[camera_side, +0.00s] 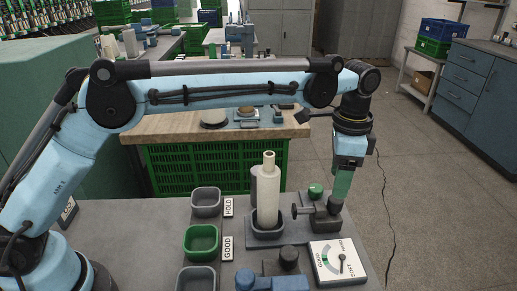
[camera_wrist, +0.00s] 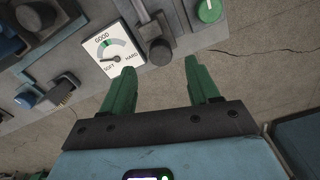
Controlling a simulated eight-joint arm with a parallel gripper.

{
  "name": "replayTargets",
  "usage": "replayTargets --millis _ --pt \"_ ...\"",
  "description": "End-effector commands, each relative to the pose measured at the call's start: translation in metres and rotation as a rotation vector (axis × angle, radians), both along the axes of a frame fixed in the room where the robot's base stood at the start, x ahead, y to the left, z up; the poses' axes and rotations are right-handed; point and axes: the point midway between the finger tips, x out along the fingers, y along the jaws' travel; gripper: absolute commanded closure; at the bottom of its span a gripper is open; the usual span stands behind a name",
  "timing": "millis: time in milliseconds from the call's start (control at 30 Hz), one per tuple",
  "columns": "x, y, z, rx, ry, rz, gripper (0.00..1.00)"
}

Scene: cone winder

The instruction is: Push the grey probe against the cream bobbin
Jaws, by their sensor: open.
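The cream bobbin (camera_side: 268,192) stands upright in a dark grey holder (camera_side: 266,228) in the side view; I cannot make it out in the wrist view. The grey probe (camera_side: 304,211) lies to its right, its round tip facing the bobbin with a small gap between them. Its rod runs into a dark block (camera_side: 327,222). My gripper (camera_side: 338,198) points down just above the right end of that block. In the wrist view my gripper (camera_wrist: 160,68) has its green fingers apart with nothing between them; a dark knobbed part (camera_wrist: 160,52) is just beyond.
A dial gauge (camera_side: 337,262) marked GOOD is in front of the block. A green knob (camera_side: 315,190) is behind the probe. Grey (camera_side: 206,201) and green (camera_side: 201,241) trays are at left. A dark knob (camera_side: 289,257) stands in front. Open floor is to the right.

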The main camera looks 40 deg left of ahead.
Motion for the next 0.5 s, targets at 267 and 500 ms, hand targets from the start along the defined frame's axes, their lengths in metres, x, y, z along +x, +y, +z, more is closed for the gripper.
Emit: replayTargets --millis 267,500 --pt "0.000 0.000 -0.043 0.000 0.000 0.001 0.40" --pt "0.000 0.000 -0.058 0.000 0.000 0.001 0.40"
